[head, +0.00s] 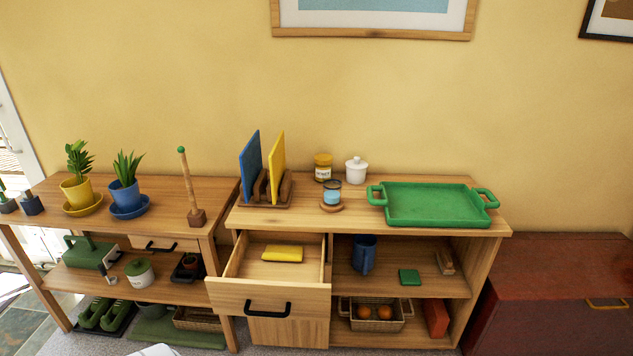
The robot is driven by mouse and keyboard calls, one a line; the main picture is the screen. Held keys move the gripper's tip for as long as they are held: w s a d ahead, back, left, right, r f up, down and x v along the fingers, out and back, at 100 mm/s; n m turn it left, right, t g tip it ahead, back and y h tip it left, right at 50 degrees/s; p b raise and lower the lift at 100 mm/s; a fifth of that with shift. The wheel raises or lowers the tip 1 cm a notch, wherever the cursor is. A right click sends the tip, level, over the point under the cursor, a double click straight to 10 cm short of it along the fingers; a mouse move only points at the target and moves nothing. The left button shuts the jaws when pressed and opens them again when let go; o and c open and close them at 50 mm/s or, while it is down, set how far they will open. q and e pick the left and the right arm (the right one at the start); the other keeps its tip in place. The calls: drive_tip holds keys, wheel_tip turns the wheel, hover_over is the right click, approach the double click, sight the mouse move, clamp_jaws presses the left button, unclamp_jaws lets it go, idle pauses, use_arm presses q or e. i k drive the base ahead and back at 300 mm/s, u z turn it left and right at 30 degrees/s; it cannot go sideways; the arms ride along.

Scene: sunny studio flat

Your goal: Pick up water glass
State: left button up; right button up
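A small glass (332,193) with light blue contents and a dark rim stands upright on a round wooden coaster (332,207). It is the only thing in view that looks like a water glass. It is on top of the right wooden cabinet (300,217), left of the green tray and in front of a honey-coloured jar. Neither of my grippers shows in the head view. A small white shape at the bottom edge is cut off, and I cannot tell what it is.
A green tray (430,204) sits right of the glass. A yellow-lidded jar (322,168) and a white lidded pot (356,170) stand behind it. A rack (265,200) holds upright boards at left. The cabinet's drawer (250,296) is pulled out, holding a yellow cloth (282,254).

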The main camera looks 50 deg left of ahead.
sight(332, 190)
drive_tip(key=u, duration=1)
drive_tip(key=i, duration=0.9)
drive_tip(key=u, duration=0.85)
